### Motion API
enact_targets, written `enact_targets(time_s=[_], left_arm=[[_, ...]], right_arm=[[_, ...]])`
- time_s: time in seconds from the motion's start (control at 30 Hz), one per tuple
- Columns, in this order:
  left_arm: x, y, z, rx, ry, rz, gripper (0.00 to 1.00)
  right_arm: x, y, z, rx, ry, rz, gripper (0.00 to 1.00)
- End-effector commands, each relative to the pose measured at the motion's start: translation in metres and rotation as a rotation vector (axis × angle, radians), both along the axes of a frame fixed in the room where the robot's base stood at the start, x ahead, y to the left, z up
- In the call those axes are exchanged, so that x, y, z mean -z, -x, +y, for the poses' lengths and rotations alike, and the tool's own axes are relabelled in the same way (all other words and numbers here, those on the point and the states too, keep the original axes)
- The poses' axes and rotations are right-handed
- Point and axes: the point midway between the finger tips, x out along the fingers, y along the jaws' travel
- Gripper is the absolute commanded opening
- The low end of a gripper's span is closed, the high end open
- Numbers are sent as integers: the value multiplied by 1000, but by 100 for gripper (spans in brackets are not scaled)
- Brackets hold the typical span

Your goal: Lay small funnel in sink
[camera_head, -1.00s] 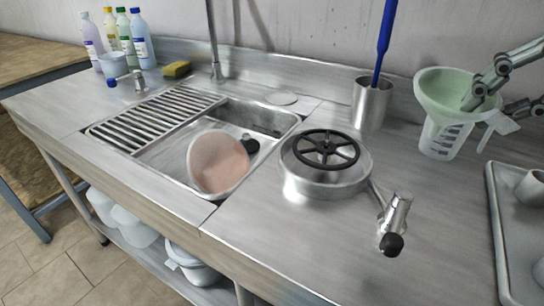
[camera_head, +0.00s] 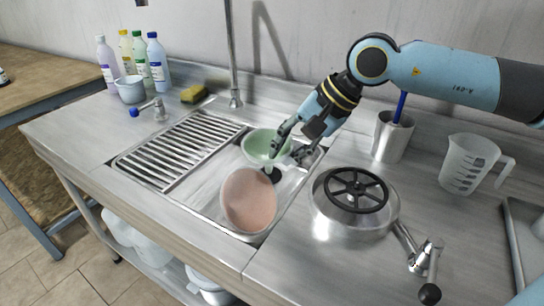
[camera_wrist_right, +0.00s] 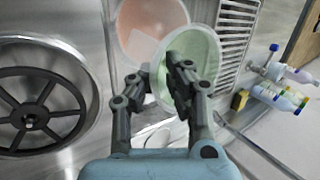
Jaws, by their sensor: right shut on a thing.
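The green funnel (camera_head: 259,142) is held by my right gripper (camera_head: 285,143) over the back part of the sink (camera_head: 212,194). In the right wrist view the green funnel (camera_wrist_right: 203,60) sits between the fingers of my right gripper (camera_wrist_right: 160,75), which are shut on its rim. A larger pinkish funnel (camera_head: 248,199) lies in the front of the sink; it also shows in the right wrist view (camera_wrist_right: 150,25). I cannot tell whether the green funnel touches the sink. My left gripper is in neither view.
A slatted drainer (camera_head: 178,150) covers the sink's left side. Right of the sink stands a steel drum with a black handwheel (camera_head: 355,190) and tap (camera_head: 425,257). A steel cup (camera_head: 392,138) and measuring jug (camera_head: 467,164) stand behind it. Bottles (camera_head: 157,60) stand back left.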

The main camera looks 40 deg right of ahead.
Motion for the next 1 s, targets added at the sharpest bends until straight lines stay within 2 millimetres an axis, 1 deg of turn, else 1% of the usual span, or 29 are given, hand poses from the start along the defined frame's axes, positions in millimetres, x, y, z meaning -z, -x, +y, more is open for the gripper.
enact_targets(time_s=[0.03,0.1,0.2,0.3,0.4,0.47,0.57,0.73,1.0], left_arm=[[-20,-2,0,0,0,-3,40],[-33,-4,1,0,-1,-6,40],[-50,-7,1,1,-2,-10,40],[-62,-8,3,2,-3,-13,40],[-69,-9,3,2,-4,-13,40],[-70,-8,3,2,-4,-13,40],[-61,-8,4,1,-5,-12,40],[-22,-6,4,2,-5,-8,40],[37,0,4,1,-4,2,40]], right_arm=[[-1,14,-25,57,10,24,0],[2,28,-53,138,-5,36,0],[1,44,-85,220,-28,47,0],[-4,54,-106,268,-47,56,0],[-7,59,-116,292,-64,60,0],[-7,60,-119,299,-70,60,0],[-1,56,-118,303,-78,58,0],[18,37,-107,303,-79,53,0],[38,7,-90,302,-78,54,0]])
